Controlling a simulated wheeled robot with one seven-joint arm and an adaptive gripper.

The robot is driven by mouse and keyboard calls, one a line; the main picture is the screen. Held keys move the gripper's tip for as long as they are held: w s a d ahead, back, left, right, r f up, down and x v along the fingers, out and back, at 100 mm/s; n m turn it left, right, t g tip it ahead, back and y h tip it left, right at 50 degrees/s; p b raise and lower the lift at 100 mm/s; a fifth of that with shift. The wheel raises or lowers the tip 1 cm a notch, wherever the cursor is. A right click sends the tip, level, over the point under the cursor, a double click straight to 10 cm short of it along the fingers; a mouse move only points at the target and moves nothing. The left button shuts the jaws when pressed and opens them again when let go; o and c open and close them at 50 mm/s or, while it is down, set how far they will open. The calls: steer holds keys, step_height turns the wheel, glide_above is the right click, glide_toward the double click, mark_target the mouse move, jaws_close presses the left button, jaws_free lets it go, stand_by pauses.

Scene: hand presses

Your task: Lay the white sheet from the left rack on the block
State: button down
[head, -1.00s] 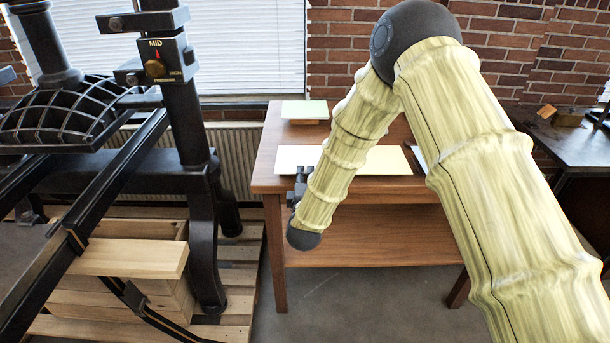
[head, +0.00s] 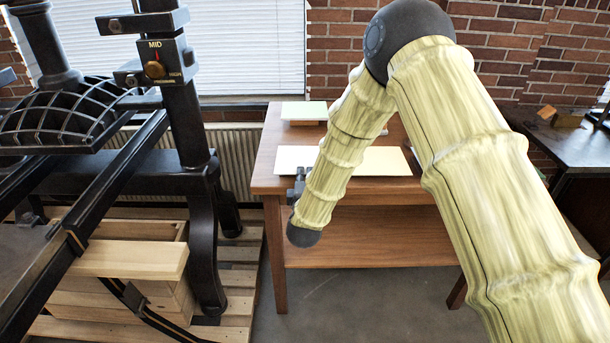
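A pale sheet (head: 390,161) lies on the wooden table. A pale area (head: 295,157) also shows left of my arm; the arm hides whether both are one sheet. A smaller pale sheet (head: 304,109) lies on a low raised support at the back left of the table. I cannot tell which of these is the task's sheet or rack, or which thing is the block. My gripper (head: 296,186) shows only in part as dark pieces at the table's front left edge, beside my forearm. My arm hides the rest, so its fingers and any hold cannot be made out.
A black hand press (head: 190,120) with a long rail stands at left on a wooden pallet (head: 240,270). Pale timber (head: 130,260) is stacked under it. The wooden table (head: 285,185) has a lower shelf. A dark bench (head: 560,140) stands at right.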

step_height(320, 180, up, 3)
steer(key=shift+p, duration=0.7)
steer(key=shift+f, duration=0.15)
steer(key=shift+s, duration=0.1)
steer(key=shift+s+r, duration=0.3)
steer(key=shift+s, duration=0.15)
steer(key=s+r+p, duration=0.2)
steer(key=s, duration=0.4)
steer(key=shift+r+p, duration=0.25)
steer(key=shift+p, duration=0.1)
